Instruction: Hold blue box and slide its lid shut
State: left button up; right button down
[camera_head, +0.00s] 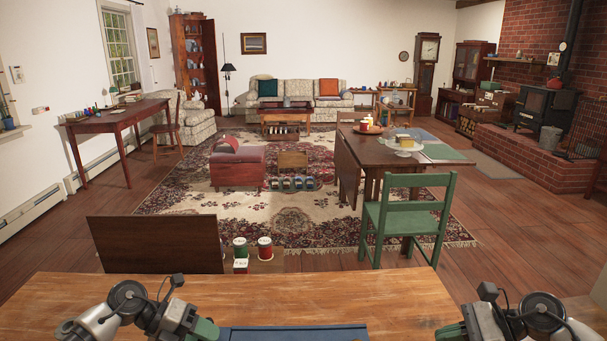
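The blue box (293,333) is at the bottom edge of the head view, on the wooden table. Only a strip of its far side shows; the rest is cut off, so I cannot tell how its lid stands. My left gripper (205,329), with green parts, is just left of the box, and I cannot tell whether it touches it. My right gripper (451,332) is to the right of the box with a gap of bare table between. The fingertips of both are cut off or hidden, so their opening does not show.
The wooden table top (300,292) is bare beyond the box. A dark brown panel (155,244) stands beyond its far left edge, with red and green spools (265,248) beside it. A green chair (410,219) stands on the floor farther right.

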pick_arm(q)
jog(key=shift+o, duration=0.3)
jog(key=v, duration=1.2)
